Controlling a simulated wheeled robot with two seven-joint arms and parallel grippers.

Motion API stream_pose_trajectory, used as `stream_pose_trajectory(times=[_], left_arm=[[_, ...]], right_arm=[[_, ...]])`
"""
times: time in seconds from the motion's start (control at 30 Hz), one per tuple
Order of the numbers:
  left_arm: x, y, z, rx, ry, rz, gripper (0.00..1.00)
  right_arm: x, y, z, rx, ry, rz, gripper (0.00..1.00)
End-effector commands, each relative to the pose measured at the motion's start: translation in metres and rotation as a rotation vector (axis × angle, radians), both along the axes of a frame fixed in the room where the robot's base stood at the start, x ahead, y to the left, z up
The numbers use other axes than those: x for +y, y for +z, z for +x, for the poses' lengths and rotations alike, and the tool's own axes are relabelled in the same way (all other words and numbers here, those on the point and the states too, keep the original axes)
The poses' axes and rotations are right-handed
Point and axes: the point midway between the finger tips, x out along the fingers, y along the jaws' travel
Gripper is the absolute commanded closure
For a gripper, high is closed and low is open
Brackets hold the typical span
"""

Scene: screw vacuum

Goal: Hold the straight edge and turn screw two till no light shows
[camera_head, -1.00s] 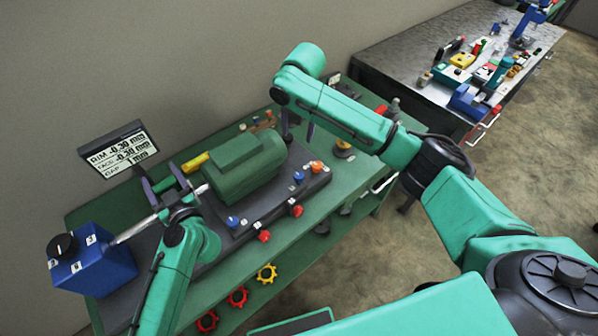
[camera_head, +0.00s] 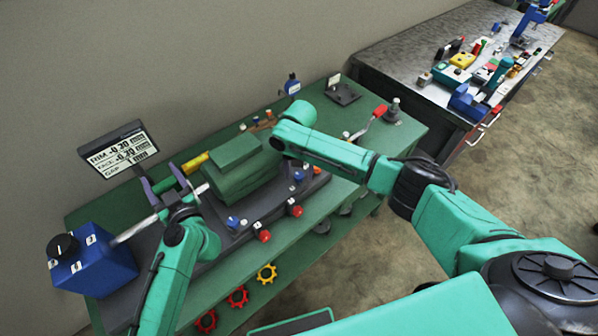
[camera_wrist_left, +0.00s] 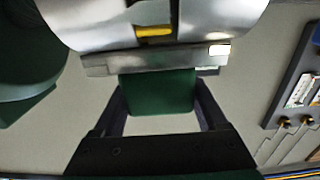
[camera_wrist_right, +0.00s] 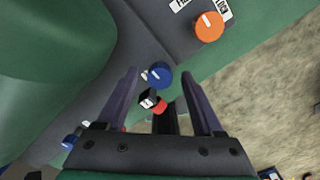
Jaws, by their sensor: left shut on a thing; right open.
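My left gripper (camera_head: 165,186) is shut on the green handle (camera_wrist_left: 157,92) of the straight edge. The straight edge's metal bar (camera_wrist_left: 140,60) lies across the shaft couplings (camera_wrist_left: 105,25) in the left wrist view. A bright patch shows at the bar's right end; I cannot tell whether it is light through a gap. In the right wrist view my right gripper (camera_wrist_right: 167,105) is open and empty, with a blue screw knob (camera_wrist_right: 159,75) beyond its fingertips. An orange knob (camera_wrist_right: 208,27) is farther up. I cannot read which knob is screw two.
The green motor (camera_head: 240,165) stands on a dark base, with red knobs (camera_head: 264,236) along its near side. A display (camera_head: 118,147) reads about -0.30 for RIM and FACE. A blue box (camera_head: 92,265) stands at left. A red-handled tool (camera_head: 379,112) lies on the bench's right.

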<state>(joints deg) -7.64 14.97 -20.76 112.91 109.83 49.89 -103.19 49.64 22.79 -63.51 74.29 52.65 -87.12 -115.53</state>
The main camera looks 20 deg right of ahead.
Motion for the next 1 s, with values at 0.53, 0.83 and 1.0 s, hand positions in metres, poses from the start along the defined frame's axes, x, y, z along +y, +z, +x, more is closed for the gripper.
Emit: stream_pose_trajectory(times=[0.53, 0.83, 1.0], left_arm=[[-0.0003, -0.0014, -0.0004, 0.003, 0.000, -0.001, 0.95], [-0.0003, -0.0014, -0.0004, 0.003, 0.000, 0.000, 0.95], [-0.0002, -0.0015, -0.0005, 0.003, 0.000, 0.000, 0.95]], right_arm=[[0.0000, 0.0009, 0.0004, -0.001, -0.022, 0.001, 1.00], [0.0001, 0.0013, 0.0007, 0.000, -0.164, 0.001, 1.00], [0.0000, 0.0014, 0.0006, 0.000, -0.305, 0.001, 1.00]])
